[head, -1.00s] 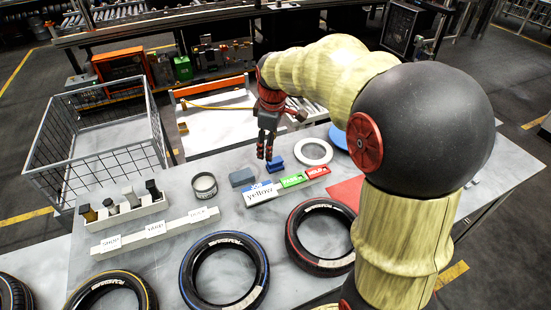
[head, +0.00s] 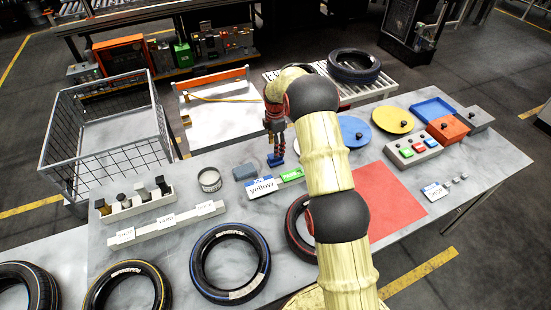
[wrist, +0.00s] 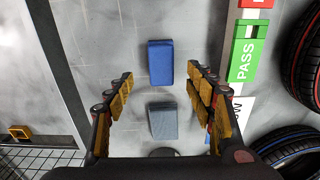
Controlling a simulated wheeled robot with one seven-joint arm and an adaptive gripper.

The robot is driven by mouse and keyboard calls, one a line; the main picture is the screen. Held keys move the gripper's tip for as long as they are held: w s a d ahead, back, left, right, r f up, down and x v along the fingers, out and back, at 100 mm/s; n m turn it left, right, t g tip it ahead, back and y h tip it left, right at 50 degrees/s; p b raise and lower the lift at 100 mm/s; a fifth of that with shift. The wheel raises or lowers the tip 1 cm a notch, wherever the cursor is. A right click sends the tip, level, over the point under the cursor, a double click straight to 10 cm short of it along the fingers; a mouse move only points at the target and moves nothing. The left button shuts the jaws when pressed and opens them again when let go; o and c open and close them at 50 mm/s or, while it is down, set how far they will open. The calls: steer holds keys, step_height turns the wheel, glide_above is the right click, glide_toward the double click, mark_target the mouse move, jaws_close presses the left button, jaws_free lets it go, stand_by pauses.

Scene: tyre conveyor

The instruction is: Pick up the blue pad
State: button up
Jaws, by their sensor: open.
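The blue pad (wrist: 160,62) is a small block lying on the grey marbled table, in the upper middle of the wrist view. In the head view the blue pad (head: 275,161) shows just below my fingertips. My gripper (head: 277,151) points down over it, open and empty. In the wrist view my gripper (wrist: 160,76) has one finger on each side, with the blue pad between and slightly beyond the tips. I cannot tell how much height separates the tips from the pad.
A grey-blue pad (wrist: 163,120) lies close to the blue one. A green PASS label (wrist: 244,52) strip is to its right. A round tin (head: 210,180), a block of dark stamps (head: 135,201) and tyres (head: 230,264) stand nearby. A wire cart (head: 108,135) is at the left.

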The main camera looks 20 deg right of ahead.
step_height(320, 180, down, 7)
steer(key=shift+r, duration=0.1)
steer(key=shift+s, duration=0.1)
steer(key=shift+c, duration=0.8)
steer(key=c, duration=1.1)
steer(key=shift+c, duration=0.2)
